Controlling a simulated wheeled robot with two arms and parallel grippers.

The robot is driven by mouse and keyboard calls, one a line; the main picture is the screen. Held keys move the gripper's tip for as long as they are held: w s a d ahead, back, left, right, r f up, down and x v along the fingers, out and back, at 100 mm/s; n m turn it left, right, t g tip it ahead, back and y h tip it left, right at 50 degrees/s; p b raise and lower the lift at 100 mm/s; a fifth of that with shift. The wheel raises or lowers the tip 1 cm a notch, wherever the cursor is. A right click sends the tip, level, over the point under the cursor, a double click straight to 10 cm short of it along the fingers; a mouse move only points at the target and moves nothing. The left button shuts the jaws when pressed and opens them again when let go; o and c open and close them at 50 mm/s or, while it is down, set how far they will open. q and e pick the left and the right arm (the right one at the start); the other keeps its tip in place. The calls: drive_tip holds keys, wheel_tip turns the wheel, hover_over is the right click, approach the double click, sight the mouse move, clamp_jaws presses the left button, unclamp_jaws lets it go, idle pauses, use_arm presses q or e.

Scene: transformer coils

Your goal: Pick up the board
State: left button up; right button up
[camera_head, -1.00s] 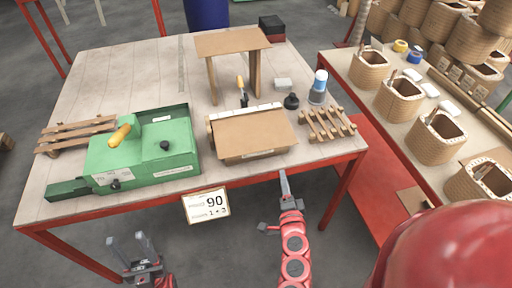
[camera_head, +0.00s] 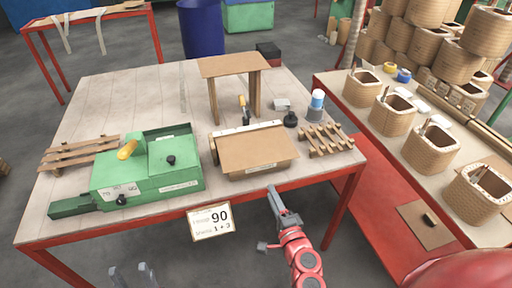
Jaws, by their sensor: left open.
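A flat brown board (camera_head: 259,148) lies sloping on a low box-like piece near the table's front edge, with a white strip along its back. Another brown board (camera_head: 232,65) rests level on two upright supports behind it. The view does not settle which board is meant. My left gripper (camera_head: 133,275) is open and empty at the bottom edge, in front of the table; only its fingertips show. My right gripper (camera_head: 277,200) is just in front of the table's front edge, below the sloping board and apart from it. Its fingers are seen nearly edge-on, so its opening is unclear.
A green machine with a yellow handle (camera_head: 150,168) stands left on the table (camera_head: 90,100). Coils (camera_head: 430,145) fill the right bench.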

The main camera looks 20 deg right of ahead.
drive_tip(key=w, duration=0.3)
drive_tip(key=w+p, duration=0.1)
drive_tip(key=w, duration=0.2)
drive_tip(key=w+r+p, duration=0.1)
drive_tip(key=w, duration=0.2)
drive_tip(key=shift+w, duration=0.2)
drive_tip(key=shift+w+a+f, duration=0.1)
drive_tip(key=shift+w+f, duration=0.05)
drive_tip(key=shift+w, duration=0.65)
clamp_jaws()
idle(0.9)
